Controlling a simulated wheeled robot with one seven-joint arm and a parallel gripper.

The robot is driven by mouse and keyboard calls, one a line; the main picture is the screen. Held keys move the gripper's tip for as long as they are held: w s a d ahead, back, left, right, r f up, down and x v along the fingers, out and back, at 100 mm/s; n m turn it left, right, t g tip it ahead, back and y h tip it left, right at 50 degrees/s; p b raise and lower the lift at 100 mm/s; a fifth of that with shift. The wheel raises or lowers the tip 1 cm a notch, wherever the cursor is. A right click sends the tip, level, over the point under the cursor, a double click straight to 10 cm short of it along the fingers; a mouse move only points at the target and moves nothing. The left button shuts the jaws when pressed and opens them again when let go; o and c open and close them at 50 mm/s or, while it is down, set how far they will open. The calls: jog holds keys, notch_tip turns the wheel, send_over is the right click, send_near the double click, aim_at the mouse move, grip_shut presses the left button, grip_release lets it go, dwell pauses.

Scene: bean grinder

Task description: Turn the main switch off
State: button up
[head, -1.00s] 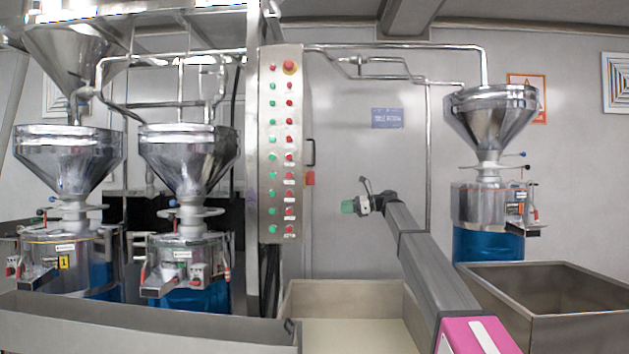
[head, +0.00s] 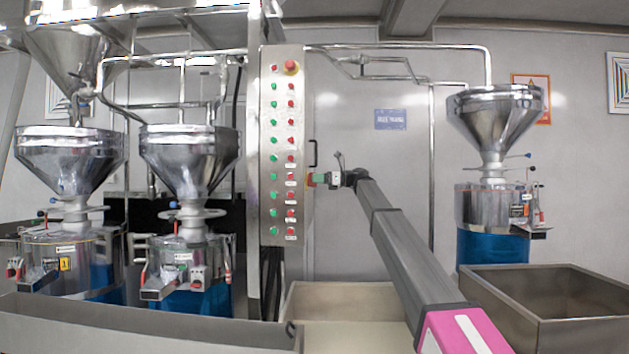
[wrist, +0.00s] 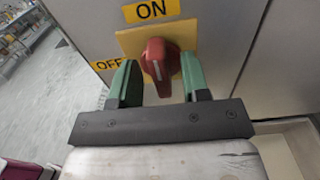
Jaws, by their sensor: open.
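The main switch (wrist: 158,58) is a red knob on a yellow plate, on the side of the steel cabinet. Its handle and white line stand roughly upright, in line with the ON label (wrist: 151,10). The OFF label (wrist: 107,64) is to its left. In the head view the switch (head: 310,180) shows as a small red patch at the cabinet's right side. My gripper (wrist: 159,77) is open, with one green finger on each side of the knob; I cannot tell whether either touches it. The head view shows my gripper (head: 321,178) right at the switch.
The control panel (head: 281,150) with rows of green and red buttons faces forward, left of my gripper. A door handle (head: 314,153) is just above the switch. Steel bins (head: 555,305) stand low at the right and front. A grinder (head: 494,205) stands at the far right.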

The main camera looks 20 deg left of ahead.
jog(key=shift+s+a, duration=0.15)
jog(key=shift+a, duration=0.45)
grip_shut()
